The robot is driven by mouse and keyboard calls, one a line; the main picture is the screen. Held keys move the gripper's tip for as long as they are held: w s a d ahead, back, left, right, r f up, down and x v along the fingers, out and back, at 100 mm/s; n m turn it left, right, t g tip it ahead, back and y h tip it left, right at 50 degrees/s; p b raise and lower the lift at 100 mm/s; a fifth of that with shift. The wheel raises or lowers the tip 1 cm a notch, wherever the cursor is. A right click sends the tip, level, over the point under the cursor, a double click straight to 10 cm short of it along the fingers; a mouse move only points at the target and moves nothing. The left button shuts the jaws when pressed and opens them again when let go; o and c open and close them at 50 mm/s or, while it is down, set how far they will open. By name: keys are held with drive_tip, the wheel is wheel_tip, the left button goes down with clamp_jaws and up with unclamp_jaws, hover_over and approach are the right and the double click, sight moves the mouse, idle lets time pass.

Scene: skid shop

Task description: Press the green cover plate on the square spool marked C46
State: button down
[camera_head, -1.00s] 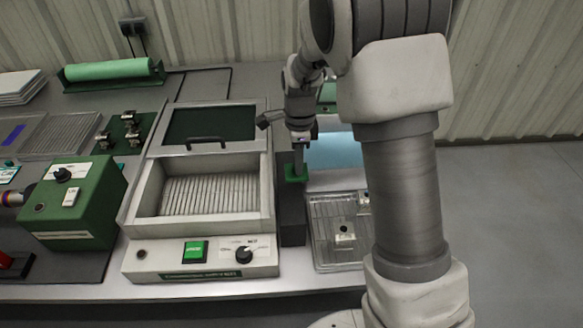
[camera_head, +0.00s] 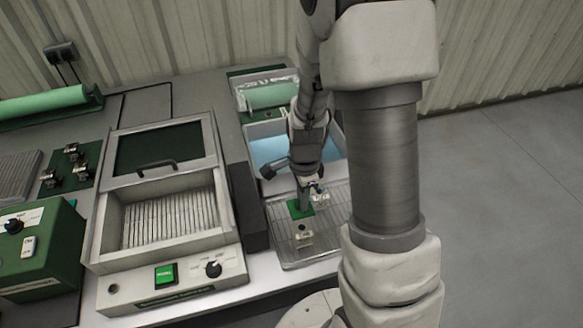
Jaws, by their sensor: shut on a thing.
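The green cover plate (camera_head: 296,209) is a small flat square in my gripper (camera_head: 304,196), which is shut on it. The plate is over the wire tray (camera_head: 279,256), at its back left part. One pale square spool (camera_head: 303,235) sits on the tray just in front of the plate. Another pale spool (camera_head: 319,190) is just right of the gripper, partly hidden by it. I cannot read C46 or any other mark on the spools. I cannot tell how high the plate is above the tray.
A dark upright block (camera_head: 247,207) stands left of the tray. Left of it is a heater box (camera_head: 103,240) with its lid open. A blue-lined bin (camera_head: 268,148) lies behind the tray. A green roll (camera_head: 272,95) is further back.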

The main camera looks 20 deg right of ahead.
drive_tip(key=shift+s+f, duration=0.15)
drive_tip(key=shift+s, duration=0.45)
drive_tip(key=shift+s+d+f, duration=0.1)
drive_tip(key=shift+s+f, duration=0.15)
drive_tip(key=shift+f, duration=0.15)
drive_tip(key=b, duration=0.5)
hover_over(304, 229)
drive_tip(key=shift+f, duration=2.8)
drive_tip(key=shift+f, duration=0.65)
drive_tip(key=c, duration=0.8)
unclamp_jaws()
drive_tip(key=shift+o, duration=0.6)
drive_tip(key=o, duration=0.3)
